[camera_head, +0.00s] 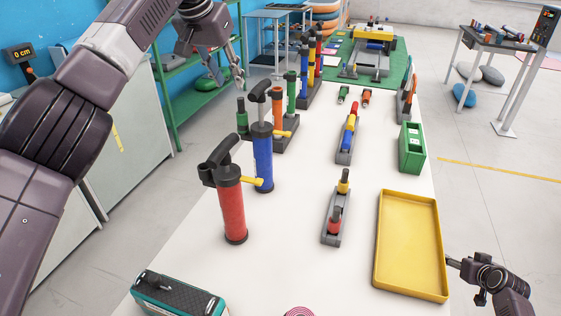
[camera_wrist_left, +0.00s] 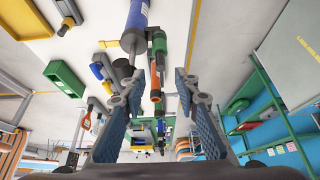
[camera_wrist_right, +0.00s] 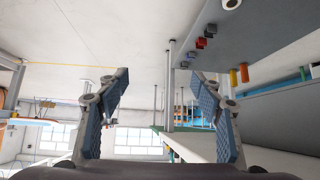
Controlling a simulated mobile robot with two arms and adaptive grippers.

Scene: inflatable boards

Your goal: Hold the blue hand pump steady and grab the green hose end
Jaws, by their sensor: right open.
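The blue hand pump (camera_head: 263,160) stands upright on the white table with its black handle raised, just behind a red pump (camera_head: 231,210). The blue pump also shows at the top of the left wrist view (camera_wrist_left: 139,14). A small green fitting (camera_head: 343,93), possibly the green hose end, lies on the table further back. My left gripper (camera_head: 230,80) is open and empty, up beyond the table's left edge, apart from the pumps. My right gripper (camera_head: 465,279) is low beyond the table's right edge. In the right wrist view (camera_wrist_right: 160,78) it is open and empty.
A yellow tray (camera_head: 409,250) lies at the table's right edge, with a green box (camera_head: 412,148) behind it. Grey racks (camera_head: 331,228) with coloured parts stand mid-table. More pumps stand behind the blue one.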

